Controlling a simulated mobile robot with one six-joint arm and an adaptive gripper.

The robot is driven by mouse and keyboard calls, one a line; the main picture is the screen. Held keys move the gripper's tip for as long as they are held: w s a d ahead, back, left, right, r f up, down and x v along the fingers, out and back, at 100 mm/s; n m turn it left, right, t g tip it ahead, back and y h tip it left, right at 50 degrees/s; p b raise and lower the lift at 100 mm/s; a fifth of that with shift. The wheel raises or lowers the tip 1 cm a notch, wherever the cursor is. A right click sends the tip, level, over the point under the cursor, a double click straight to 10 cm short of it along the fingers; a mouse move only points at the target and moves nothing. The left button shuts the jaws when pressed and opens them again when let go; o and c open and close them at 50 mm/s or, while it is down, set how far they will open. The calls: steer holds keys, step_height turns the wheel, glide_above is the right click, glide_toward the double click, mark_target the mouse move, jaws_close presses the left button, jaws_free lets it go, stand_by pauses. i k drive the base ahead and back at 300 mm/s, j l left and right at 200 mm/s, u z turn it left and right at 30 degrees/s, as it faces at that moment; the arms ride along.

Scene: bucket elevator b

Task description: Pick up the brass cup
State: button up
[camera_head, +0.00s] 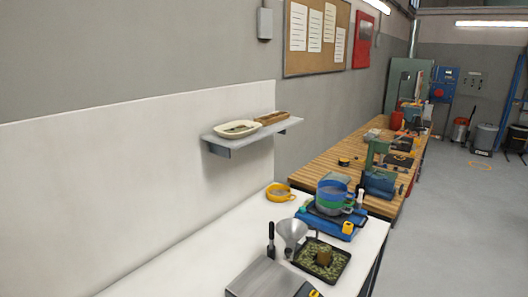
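A small brown, brass-coloured cup (324,257) stands in a black tray (341,270) on the white bench. The tray holds a green granular material around the foot of the cup. The cup looks upright, and its inside is too small to make out. A grey metal funnel (292,230) stands just left of the tray. My gripper is not in view.
On the white bench (215,255), a flat grey metal device (266,279) lies at the front, with a black-handled tool (271,238) behind it. Stacked blue and green sieves (333,196) and a yellow sieve (280,194) stand farther back. A wall shelf (250,132) overhangs the back. The bench's left part is clear.

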mark_target(324, 250)
steer(key=i+l+u, duration=0.1)
steer(key=i+l, duration=0.2)
steer(key=i+l+u, duration=0.15)
steer(key=i+l, duration=0.15)
steer(key=i+l+u, duration=0.1)
steer(key=i+l, duration=0.15)
steer(key=l, duration=0.25)
steer(key=i+l+u, duration=0.15)
steer(key=i+l, duration=0.15)
steer(key=i+l+u, duration=0.1)
steer(key=l, duration=0.4)
steer(key=i, duration=0.1)
